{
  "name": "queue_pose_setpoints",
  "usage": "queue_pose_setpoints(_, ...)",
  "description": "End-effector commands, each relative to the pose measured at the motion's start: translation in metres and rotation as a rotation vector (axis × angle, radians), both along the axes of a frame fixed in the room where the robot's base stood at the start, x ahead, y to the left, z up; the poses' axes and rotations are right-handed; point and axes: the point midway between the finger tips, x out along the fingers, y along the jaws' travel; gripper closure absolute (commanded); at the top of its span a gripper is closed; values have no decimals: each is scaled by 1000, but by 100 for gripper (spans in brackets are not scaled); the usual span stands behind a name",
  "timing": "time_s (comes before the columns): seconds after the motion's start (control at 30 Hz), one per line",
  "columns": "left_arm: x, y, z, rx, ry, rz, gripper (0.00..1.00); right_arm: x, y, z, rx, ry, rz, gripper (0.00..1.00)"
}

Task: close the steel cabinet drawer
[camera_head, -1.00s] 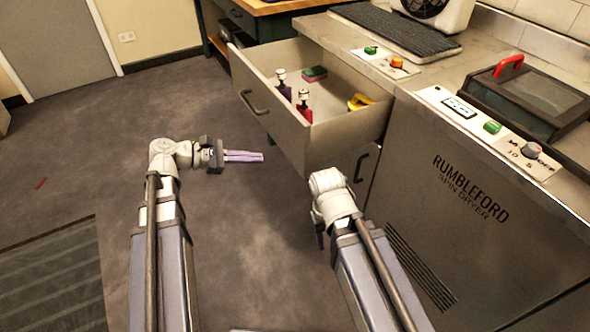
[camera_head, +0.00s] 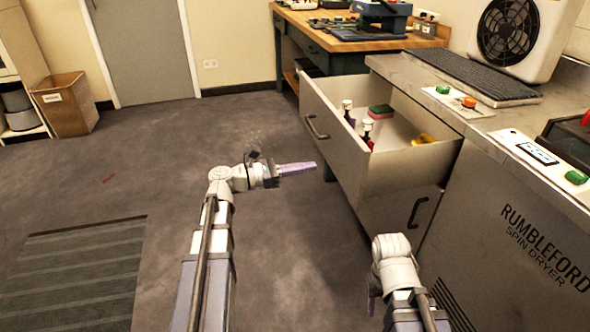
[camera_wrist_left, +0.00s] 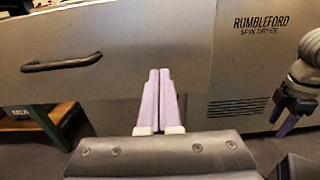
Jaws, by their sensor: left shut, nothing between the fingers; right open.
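The steel cabinet drawer (camera_head: 345,150) stands pulled out in the head view, its grey front facing left with a dark bar handle (camera_head: 317,127). In the left wrist view the drawer front (camera_wrist_left: 130,55) fills the upper left, with its handle (camera_wrist_left: 62,62) at the left. My left gripper (camera_head: 314,165) is shut and empty, pointing right toward the lower drawer front; contact cannot be made out. Its purple fingers (camera_wrist_left: 157,100) also show in the left wrist view. My right gripper (camera_wrist_left: 284,115) is open, low beside the dryer, and mostly hidden behind its arm in the head view.
The drawer holds two small bottles (camera_head: 367,132), a sponge (camera_head: 381,111) and a yellow item (camera_head: 422,139). A cabinet door (camera_head: 395,210) is below it. The spin dryer (camera_head: 510,260) stands at the right, a wooden bench (camera_head: 350,42) behind. Floor at left is open.

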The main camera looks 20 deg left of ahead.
Motion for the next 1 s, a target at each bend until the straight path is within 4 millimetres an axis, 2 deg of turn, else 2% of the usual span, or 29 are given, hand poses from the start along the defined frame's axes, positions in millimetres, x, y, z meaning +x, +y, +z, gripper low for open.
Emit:
queue_pose_setpoints(0.03,7,-11,0,0,0,-4,100,0,0,0,0,0,0,50)
queue_pose_setpoints(0.2,25,-37,0,1,-1,-4,100,0,0,0,0,0,0,50)
queue_pose_setpoints(0.4,39,-58,0,1,0,-2,100,0,0,0,0,0,0,50)
queue_pose_setpoints(0.63,45,-66,0,1,0,0,100,0,0,0,0,0,0,50)
queue_pose_setpoints(1.0,45,-67,0,1,0,0,100,0,0,0,0,0,0,50)
